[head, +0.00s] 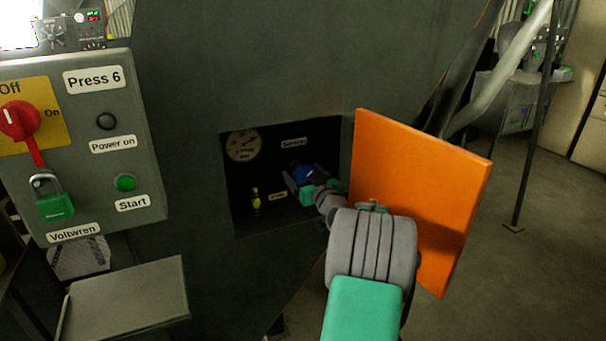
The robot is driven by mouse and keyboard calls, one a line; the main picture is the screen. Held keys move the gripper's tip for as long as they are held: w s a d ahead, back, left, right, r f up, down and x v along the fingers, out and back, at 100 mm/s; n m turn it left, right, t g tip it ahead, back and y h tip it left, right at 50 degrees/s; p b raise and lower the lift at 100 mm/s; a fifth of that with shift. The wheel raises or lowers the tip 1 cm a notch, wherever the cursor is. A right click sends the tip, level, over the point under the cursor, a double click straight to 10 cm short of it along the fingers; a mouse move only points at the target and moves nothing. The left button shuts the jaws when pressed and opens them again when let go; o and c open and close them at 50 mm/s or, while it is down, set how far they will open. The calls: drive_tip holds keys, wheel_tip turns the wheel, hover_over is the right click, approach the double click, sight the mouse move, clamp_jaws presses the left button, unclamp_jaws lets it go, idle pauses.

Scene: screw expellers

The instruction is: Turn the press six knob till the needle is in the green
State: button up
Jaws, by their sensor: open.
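The press six recess (265,222) is a dark opening in the machine's grey wall. A round pale gauge (243,146) sits at its upper left; its needle and green zone are too small to read. A blue knob (303,173) is at the recess's right side. My gripper (300,179) reaches into the recess from the lower right, open, with its fingers around or close beside the blue knob. I cannot tell whether they touch it. A small yellow-green fitting (255,201) stands at the lower left of the recess.
An orange door (440,200) stands open to the right of the recess, close beside my arm. The Press 6 control box (85,150) at the left carries a red switch (20,121), a green padlock (53,206) and a green start button (124,183). Open floor lies at the right.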

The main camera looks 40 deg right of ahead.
drive_tip(key=shift+c, duration=0.4)
drive_tip(key=c, duration=1.3)
drive_tip(key=shift+f+m, duration=0.1)
drive_tip(key=shift+m, duration=0.2)
drive_tip(key=m+b, duration=0.1)
drive_tip(key=m, duration=0.2)
drive_tip(key=shift+m+b, duration=0.3)
drive_tip(key=m, duration=0.4)
drive_tip(key=shift+d+m, duration=0.1)
drive_tip(key=shift+m, duration=0.2)
